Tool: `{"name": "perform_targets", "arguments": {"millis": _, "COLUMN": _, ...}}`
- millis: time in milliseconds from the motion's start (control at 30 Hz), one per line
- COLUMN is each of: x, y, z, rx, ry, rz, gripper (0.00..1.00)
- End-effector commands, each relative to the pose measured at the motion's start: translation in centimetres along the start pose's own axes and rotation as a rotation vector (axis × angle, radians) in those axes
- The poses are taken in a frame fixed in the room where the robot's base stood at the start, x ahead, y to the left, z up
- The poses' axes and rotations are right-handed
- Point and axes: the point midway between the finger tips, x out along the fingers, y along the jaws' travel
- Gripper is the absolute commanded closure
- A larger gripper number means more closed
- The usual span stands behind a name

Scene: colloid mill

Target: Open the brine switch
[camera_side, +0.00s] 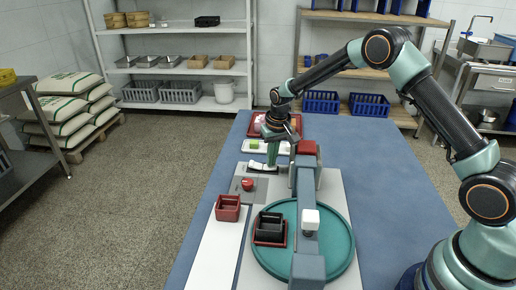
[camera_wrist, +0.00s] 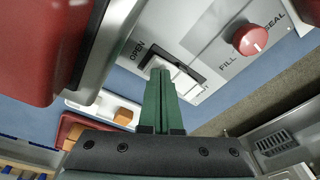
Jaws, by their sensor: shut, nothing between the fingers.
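The brine switch (camera_side: 259,168) is a white rocker in a dark frame on the grey panel, beyond the red knob (camera_side: 248,184). In the wrist view the rocker (camera_wrist: 185,82) has the word OPEN by its one end, and the red knob (camera_wrist: 250,40) sits between the words FILL and SEAL. My gripper (camera_side: 271,165) points down at the switch with its green fingers shut and empty. In the wrist view the fingertips (camera_wrist: 160,72) overlap the rocker's OPEN end and hide part of it. I cannot tell whether they touch it.
A grey machine arm with a red block (camera_side: 307,147) stands close to the right of my gripper. A teal turntable (camera_side: 338,250) carries dark and red containers (camera_side: 270,228). A red box (camera_side: 228,207) is at the left. A white tray with a green block (camera_side: 254,144) lies behind.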

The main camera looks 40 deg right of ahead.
Motion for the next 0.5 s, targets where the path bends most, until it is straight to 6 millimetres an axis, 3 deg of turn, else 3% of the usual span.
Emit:
{"name": "perform_targets", "arguments": {"millis": 267, "x": 0.0, "y": 0.0, "z": -0.1, "rx": 0.0, "ry": 0.001, "rz": 0.0, "gripper": 1.0}}
{"name": "perform_targets", "arguments": {"millis": 500, "x": -1.6, "y": -0.1, "z": -0.3, "rx": 0.0, "ry": 0.002, "rz": 0.0, "gripper": 1.0}}
